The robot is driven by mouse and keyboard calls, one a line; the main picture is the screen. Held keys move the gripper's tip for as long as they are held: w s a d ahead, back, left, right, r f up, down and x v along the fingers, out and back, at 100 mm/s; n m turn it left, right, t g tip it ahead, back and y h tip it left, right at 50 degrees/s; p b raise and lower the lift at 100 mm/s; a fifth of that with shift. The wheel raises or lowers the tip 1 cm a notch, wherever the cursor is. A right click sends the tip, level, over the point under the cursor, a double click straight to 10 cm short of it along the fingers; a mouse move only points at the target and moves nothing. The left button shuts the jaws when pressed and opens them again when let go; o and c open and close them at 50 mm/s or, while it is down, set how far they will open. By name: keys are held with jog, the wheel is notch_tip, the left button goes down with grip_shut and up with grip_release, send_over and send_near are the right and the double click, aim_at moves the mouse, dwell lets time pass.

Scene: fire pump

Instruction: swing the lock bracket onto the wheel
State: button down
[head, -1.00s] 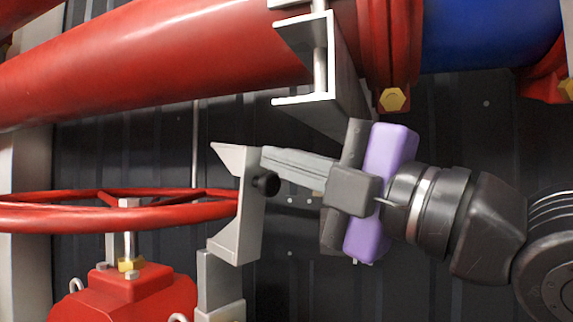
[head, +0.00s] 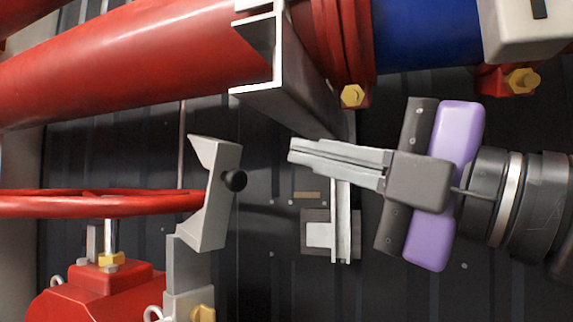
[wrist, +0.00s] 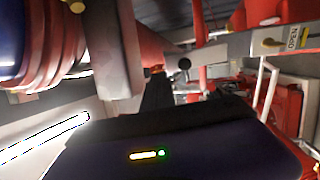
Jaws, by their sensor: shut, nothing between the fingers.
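The lock bracket (head: 213,205) is a pale grey C-shaped piece with a black knob (head: 234,181) on its right face, left of centre in the head view. Its open side faces left, towards the red handwheel (head: 90,205). The wheel's right rim appears between the bracket's upper and lower lips; whether they touch cannot be told. My gripper (head: 291,150) is shut and empty, to the right of the knob with a clear gap. In the wrist view the knob (wrist: 184,63) shows beyond my dark gripper body, and the fingers are hard to make out.
A red pipe (head: 150,60) and a blue section (head: 425,35) run overhead. A grey channel support (head: 290,90) hangs just above my fingers. A red valve body (head: 100,290) stands below the wheel. A dark ribbed wall (head: 270,240) is behind.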

jog(key=v, duration=0.2)
jog(key=b+v, duration=0.1)
jog(key=shift+s+d+r, duration=0.15)
jog(key=shift+s+d, duration=0.1)
jog(key=shift+d, duration=0.1)
